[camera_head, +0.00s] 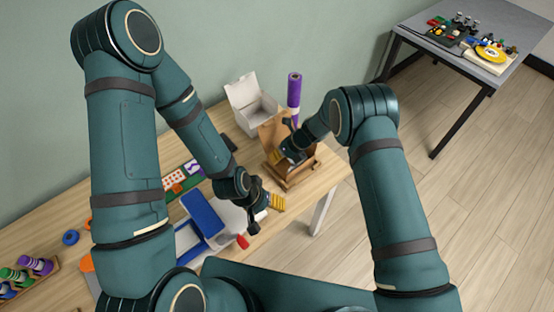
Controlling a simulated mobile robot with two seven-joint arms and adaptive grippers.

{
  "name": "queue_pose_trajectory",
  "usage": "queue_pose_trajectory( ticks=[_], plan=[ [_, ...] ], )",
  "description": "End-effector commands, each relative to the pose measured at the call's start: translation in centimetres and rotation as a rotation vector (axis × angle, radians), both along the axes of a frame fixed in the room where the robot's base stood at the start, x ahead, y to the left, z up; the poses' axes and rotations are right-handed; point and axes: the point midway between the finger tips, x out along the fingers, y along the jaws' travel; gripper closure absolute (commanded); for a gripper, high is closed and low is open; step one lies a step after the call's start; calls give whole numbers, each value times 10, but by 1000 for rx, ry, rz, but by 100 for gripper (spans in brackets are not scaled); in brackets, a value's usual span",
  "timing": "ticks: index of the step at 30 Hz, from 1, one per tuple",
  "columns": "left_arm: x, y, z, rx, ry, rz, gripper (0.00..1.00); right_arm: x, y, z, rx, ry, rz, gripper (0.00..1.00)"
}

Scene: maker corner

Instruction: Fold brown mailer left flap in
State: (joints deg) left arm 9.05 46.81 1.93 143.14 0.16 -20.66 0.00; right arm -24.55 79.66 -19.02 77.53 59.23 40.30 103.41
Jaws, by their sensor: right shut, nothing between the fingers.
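The brown mailer (302,177) stands open near the right end of the wooden table, with a tall brown panel (270,131) raised at its back. My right gripper (278,157) reaches over the mailer's opening from the right. It is shut and empty, its yellow fingertips close to the mailer's left side. The gripper and wrist hide much of the mailer's inside, and I cannot make out the left flap clearly or whether I touch it. My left gripper (276,203) is above the table's front edge, in front of the mailer and apart from it. Its finger gap is unclear.
An open white box (251,104) and an upright purple roll (294,90) stand behind the mailer. A blue-and-white item (203,211) lies left of my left gripper, beside a red piece (242,241). A grey table (501,29) with small objects stands far right, beyond clear floor.

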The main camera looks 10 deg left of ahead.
Motion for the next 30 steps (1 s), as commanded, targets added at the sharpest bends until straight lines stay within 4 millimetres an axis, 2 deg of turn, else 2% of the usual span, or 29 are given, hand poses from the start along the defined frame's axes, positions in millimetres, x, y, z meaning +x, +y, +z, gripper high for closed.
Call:
queue_pose_trajectory(
  ticks=[6,20,21,23,24,30],
  plan=[
    [0,-1,-11,2,0,0,40,1,-1,-3,40,51,1,100],
    [0,-1,-12,2,0,0,40,1,0,-1,50,63,1,100],
    [0,-1,-12,2,0,0,40,1,0,-1,50,63,1,96],
    [0,-1,-12,2,0,0,40,1,0,-1,50,63,1,75],
    [0,-1,-12,2,0,0,40,1,0,-1,50,63,1,70],
    [0,-1,-12,2,0,0,40,1,-1,-1,49,63,1,70]
  ],
)
